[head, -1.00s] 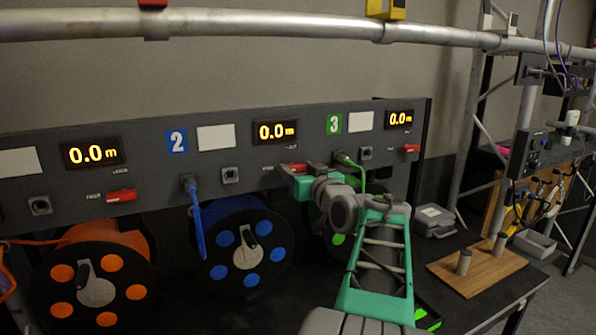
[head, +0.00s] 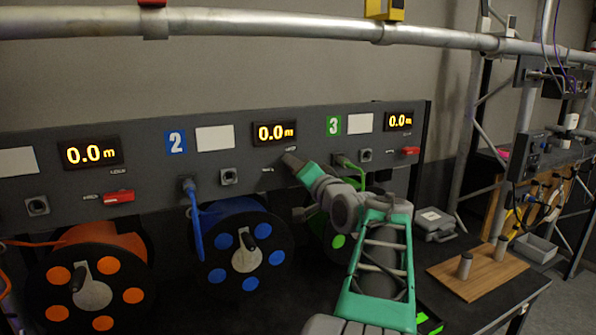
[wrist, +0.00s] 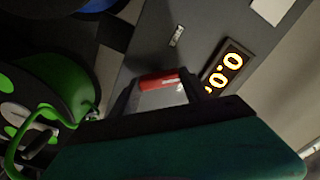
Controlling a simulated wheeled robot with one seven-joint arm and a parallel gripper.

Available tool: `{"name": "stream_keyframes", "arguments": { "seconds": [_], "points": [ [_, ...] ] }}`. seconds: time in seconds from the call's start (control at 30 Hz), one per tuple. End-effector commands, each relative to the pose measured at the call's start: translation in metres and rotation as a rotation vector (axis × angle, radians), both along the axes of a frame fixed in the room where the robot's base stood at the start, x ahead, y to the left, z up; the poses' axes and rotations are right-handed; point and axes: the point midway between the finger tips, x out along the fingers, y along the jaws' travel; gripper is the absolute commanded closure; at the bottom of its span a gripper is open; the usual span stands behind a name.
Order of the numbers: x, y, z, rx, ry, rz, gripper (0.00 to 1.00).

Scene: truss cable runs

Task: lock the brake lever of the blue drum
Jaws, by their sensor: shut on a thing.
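The blue drum (head: 243,250) stands below the panel section marked 2, its blue cable (head: 196,225) plugged into the panel above. Its red brake lever (wrist: 158,80) shows between my fingertips in the wrist view. In the head view my gripper hides this lever. My gripper (head: 291,160) is at the panel, just below the middle 0.0 m display (head: 274,133). In the wrist view my gripper (wrist: 157,88) is shut on the lever, a dark finger on either side. The lever's exact angle is hard to tell.
Red levers of the orange drum (head: 92,285) and green drum (head: 338,241) sit on the same panel (head: 60,195). The green drum is partly behind my arm. A pipe (head: 270,25) crosses above. A wooden board (head: 490,276) with pegs lies at the right.

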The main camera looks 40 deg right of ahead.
Motion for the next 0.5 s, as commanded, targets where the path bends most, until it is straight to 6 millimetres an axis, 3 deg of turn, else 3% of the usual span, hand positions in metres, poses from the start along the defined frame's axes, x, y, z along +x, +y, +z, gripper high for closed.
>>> {"name": "stream_keyframes", "arguments": {
  "seconds": [0.5],
  "points": [
    [-0.0004, -0.0017, 0.0014, 0.450, -0.130, 0.001, 0.86]
  ]
}}
